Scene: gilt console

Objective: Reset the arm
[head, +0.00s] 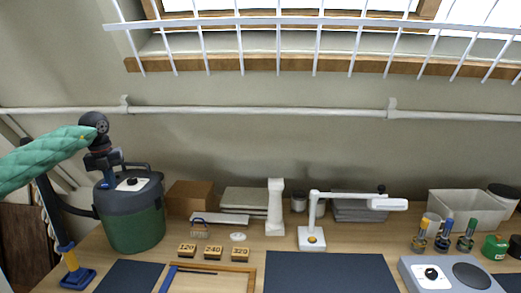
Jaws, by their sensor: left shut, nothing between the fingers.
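My left arm (42,158) comes in from the left in a green padded sleeve. Its dark wrist bends down, and my left gripper (107,181), dark with blue parts, points downward. The gripper is shut and empty. In the picture it overlaps the left side of the grey lid of a green canister (136,228). I cannot tell whether it touches the lid. My right gripper is not in view.
Number blocks (213,252), a wooden frame (238,268) and dark mats (330,272) lie on the wooden table. A white column (275,207), a white jointed lamp (312,238) and a grey device (450,274) stand rightward. A white rail (255,112) crosses the wall.

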